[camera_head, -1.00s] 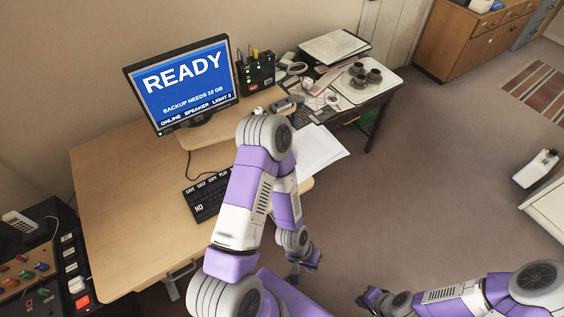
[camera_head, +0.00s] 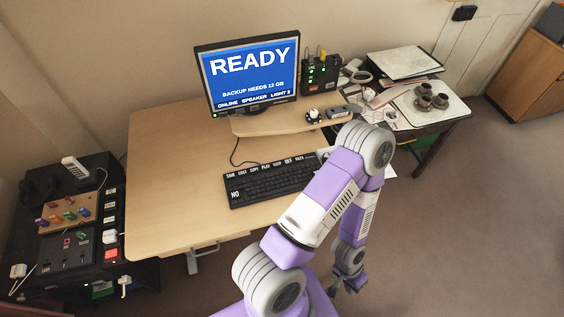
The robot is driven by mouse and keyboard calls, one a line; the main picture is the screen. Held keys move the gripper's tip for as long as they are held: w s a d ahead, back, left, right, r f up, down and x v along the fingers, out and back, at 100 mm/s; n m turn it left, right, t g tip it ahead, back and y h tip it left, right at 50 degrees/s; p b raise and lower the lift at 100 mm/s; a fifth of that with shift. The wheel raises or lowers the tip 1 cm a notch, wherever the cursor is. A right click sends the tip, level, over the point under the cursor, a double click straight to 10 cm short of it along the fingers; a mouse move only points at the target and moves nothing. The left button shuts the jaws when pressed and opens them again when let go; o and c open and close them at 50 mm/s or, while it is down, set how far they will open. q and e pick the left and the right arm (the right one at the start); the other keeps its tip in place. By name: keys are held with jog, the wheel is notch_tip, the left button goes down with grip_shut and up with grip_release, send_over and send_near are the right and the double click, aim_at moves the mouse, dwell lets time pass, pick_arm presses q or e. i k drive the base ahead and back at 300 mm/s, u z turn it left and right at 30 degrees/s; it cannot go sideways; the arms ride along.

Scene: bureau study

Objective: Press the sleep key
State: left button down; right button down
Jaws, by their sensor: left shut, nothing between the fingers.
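A black keyboard (camera_head: 270,184) lies on the wooden desk below the monitor. Its top row carries white labels, too small to read with certainty, so I cannot tell which key is sleep. A key marked NO is at its left end. My left arm crosses in front of the keyboard's right end and hides part of it. My left gripper (camera_head: 349,284) is shut and empty, hanging low in front of the desk, below and right of the keyboard, touching nothing. My right gripper is out of view.
The monitor (camera_head: 250,76) shows READY. A raised shelf (camera_head: 272,124) with small devices stands behind the keyboard. A black control box (camera_head: 70,232) stands at the left. A side table (camera_head: 447,110) with cups stands at the right. The desk's left part (camera_head: 172,180) is clear.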

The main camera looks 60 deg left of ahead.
aim_at(277, 164)
jog(key=i, duration=0.9)
jog(key=u, duration=2.2)
